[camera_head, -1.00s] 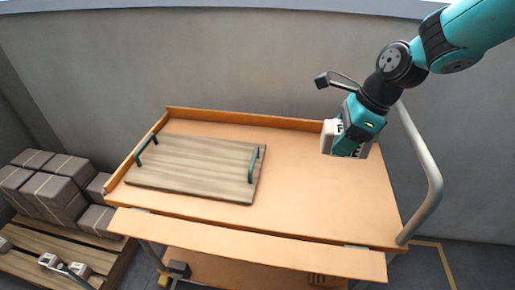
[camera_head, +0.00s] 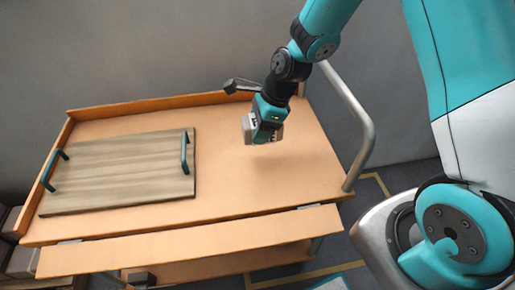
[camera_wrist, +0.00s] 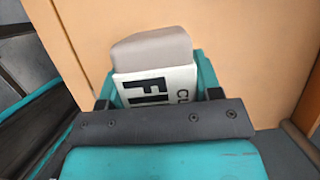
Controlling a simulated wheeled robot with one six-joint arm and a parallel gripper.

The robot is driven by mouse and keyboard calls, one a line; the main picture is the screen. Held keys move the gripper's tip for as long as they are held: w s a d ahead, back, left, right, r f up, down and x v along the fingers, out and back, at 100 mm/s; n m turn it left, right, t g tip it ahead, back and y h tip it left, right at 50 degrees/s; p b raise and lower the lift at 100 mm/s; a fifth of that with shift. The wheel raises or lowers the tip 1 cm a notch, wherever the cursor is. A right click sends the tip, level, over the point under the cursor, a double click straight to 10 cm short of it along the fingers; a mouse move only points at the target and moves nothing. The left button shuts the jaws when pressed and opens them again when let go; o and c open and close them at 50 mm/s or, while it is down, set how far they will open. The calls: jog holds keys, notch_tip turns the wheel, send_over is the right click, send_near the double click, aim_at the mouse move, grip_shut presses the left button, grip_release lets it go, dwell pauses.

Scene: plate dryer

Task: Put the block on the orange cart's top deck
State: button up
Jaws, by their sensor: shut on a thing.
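The block (camera_wrist: 152,48) is pale grey-beige with a white label bearing dark letters. My gripper (camera_head: 264,132) is shut on it, with the block's light sides showing at the jaws in the head view. In the wrist view the block sits between the teal fingers of my gripper (camera_wrist: 155,85); its lower part is hidden. The orange cart's top deck (camera_head: 235,185) lies beneath, and the block is over its right half. I cannot tell how large the gap to the deck is.
A wooden board (camera_head: 120,175) with two dark green handles lies on the deck's left half. A raised rim runs along the back and left. A grey handrail (camera_head: 358,115) rises at the right end. The deck's right half around my gripper is clear.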

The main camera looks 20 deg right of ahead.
aim_at(253, 158)
jog(key=shift+f, duration=3.95)
jog(key=shift+f, duration=0.15)
jog(key=o, duration=1.3)
jog(key=shift+o, duration=0.2)
